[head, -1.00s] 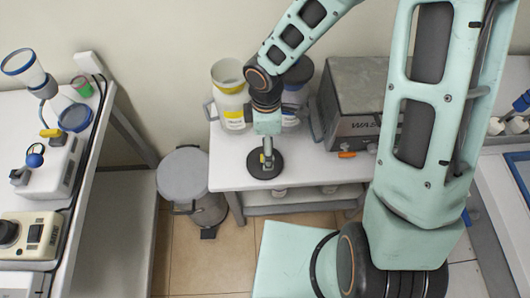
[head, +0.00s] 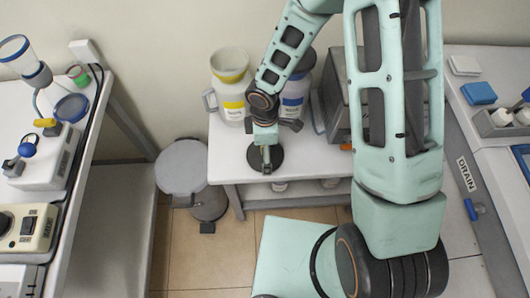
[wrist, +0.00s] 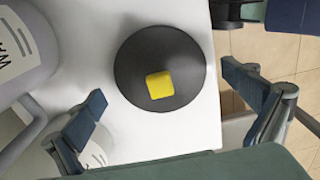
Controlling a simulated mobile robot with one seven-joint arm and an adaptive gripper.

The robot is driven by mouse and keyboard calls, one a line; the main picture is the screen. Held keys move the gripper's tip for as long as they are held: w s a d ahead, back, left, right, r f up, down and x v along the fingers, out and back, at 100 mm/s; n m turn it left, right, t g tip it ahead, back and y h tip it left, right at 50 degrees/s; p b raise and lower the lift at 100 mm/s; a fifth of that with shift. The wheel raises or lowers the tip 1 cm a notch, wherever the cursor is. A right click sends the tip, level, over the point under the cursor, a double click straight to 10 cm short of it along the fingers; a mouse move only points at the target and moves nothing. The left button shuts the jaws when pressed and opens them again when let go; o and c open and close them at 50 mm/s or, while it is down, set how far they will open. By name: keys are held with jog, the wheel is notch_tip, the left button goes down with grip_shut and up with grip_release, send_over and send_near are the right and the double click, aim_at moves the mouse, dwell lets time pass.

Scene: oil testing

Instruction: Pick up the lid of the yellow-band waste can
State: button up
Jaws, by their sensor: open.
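The lid is a black disc with a yellow square knob (wrist: 158,84), lying flat on the white table. In the head view the lid (head: 277,162) lies near the table's front edge, partly hidden by my gripper (head: 266,160). In the wrist view my gripper (wrist: 162,90) is open, with one finger on each side of the picture and the knob between them, apart from both. The gripper is above the lid; the exact height is hard to tell. The yellow-band waste can (head: 231,88) stands behind, its top uncovered.
A blue-band can (head: 293,98) stands right of the yellow-band can, partly behind my arm. A grey box (head: 336,95) is further right. A grey pedal bin (head: 182,167) stands on the floor left of the table (head: 222,165). A bench (head: 100,100) with instruments is at left.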

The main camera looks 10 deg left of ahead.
jog(key=shift+c, duration=0.4)
jog(key=c, duration=1.7)
